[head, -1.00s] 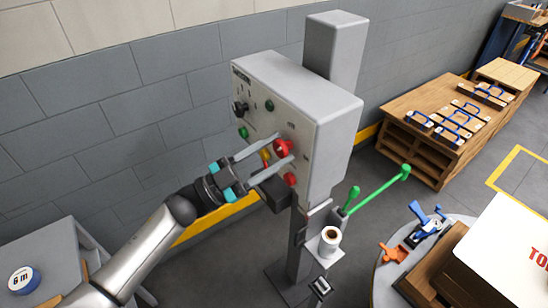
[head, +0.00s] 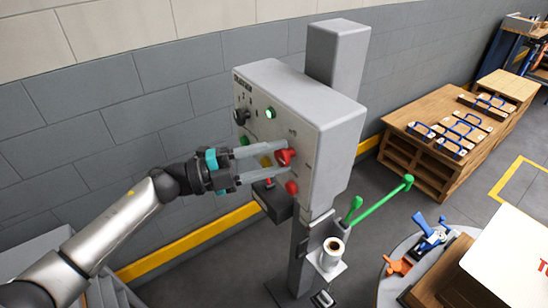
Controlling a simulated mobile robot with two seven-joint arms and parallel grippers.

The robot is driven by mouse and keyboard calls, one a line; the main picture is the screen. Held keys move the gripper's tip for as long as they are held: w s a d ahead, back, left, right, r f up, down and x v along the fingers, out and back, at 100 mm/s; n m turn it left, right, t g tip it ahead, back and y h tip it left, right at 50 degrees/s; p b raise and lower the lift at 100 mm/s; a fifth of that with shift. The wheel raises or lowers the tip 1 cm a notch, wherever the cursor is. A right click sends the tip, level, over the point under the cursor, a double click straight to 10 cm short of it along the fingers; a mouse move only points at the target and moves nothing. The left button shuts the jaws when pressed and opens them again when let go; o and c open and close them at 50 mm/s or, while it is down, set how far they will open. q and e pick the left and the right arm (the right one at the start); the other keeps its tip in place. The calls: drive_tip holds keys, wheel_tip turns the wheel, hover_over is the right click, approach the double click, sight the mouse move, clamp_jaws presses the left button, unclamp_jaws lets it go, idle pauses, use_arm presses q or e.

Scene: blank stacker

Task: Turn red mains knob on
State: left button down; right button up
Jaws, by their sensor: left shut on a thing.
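The grey control box (head: 338,140) stands on a post near the wall, its panel facing left. The red mains knob (head: 286,156) sits near the panel's right edge, partly hidden by the fingers. My left gripper (head: 279,160) reaches in from the left and is shut on the red knob, one finger above and one below it. The knob's exact pointer position cannot be read. My right gripper is not in view.
The panel also holds a black knob (head: 241,117), a green lamp (head: 271,112) and a lower red button (head: 292,187). A green lever (head: 382,198) and a small shelf with a white roll (head: 332,251) stick out below the box.

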use_arm(q)
drive_tip(key=shift+m, duration=0.6)
drive_tip(key=shift+c, duration=1.7)
unclamp_jaws()
drive_tip(key=b+v, duration=0.2)
drive_tip(key=v, duration=1.3)
drive_tip(key=shift+a+r, duration=0.15)
drive_tip(key=shift+r, duration=0.1)
